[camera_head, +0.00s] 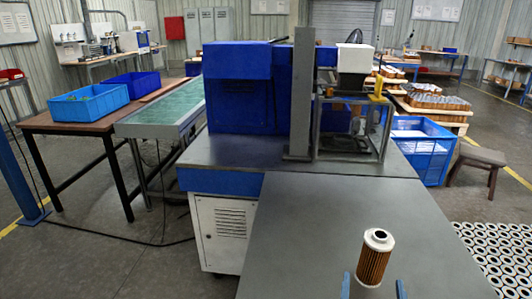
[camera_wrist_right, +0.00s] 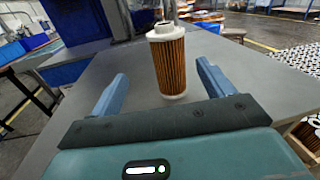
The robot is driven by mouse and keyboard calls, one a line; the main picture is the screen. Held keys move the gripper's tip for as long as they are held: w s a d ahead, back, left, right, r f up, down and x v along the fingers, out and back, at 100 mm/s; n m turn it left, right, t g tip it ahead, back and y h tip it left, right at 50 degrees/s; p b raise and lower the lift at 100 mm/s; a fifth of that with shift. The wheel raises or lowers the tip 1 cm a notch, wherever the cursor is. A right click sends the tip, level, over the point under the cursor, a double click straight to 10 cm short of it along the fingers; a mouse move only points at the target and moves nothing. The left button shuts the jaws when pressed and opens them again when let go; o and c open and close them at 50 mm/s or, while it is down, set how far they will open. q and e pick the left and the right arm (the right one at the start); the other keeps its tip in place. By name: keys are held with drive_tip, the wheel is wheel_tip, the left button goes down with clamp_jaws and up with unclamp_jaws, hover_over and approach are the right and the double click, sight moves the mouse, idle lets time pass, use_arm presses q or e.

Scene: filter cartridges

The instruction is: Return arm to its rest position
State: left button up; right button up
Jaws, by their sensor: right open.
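A filter cartridge (camera_head: 374,262) with brown pleats and white end caps stands upright on the grey table (camera_head: 300,215), near its front. My right gripper (camera_head: 373,287) is at the bottom of the head view, with its two blue fingertips just in front of the cartridge, one to each side. In the right wrist view, my right gripper (camera_wrist_right: 163,90) is open, with a wide gap between its blue fingers. The cartridge (camera_wrist_right: 169,60) stands upright ahead of that gap and appears free of both fingers. My left gripper is in neither view.
A blue machine (camera_head: 240,90) and a grey frame (camera_head: 350,155) stand at the table's back. A conveyor (camera_head: 165,112) and blue bins (camera_head: 88,103) are at the left. Many cartridges (camera_head: 490,250) stand at the lower right. The table around the cartridge is clear.

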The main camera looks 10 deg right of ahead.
drive_tip(key=s+a+r+n+y, duration=0.1)
drive_tip(key=a+r+n+y, duration=0.1)
drive_tip(key=a+n+y, duration=0.85)
drive_tip(key=s+a+r+n+y, duration=0.1)
drive_tip(key=a+r+n+y, duration=0.3)
drive_tip(key=n, duration=1.1)
drive_tip(key=s+f+n+g, duration=0.4)
drive_tip(key=f+n+g, duration=0.2)
drive_tip(key=f+n, duration=0.45)
drive_tip(key=s+d+f+n+g+h, duration=0.6)
drive_tip(key=s+d+f+g+h, duration=0.15)
drive_tip(key=s+d, duration=0.3)
drive_tip(key=w+a+f+n+t+y+p, duration=0.1)
drive_tip(key=w+a+f+t+y+p, duration=0.1)
drive_tip(key=w+a+t, duration=0.4)
drive_tip(key=shift+w+a+t+y+p, duration=0.15)
drive_tip(key=shift+w+t+y+p, duration=0.4)
drive_tip(key=shift+t+y+p, duration=0.2)
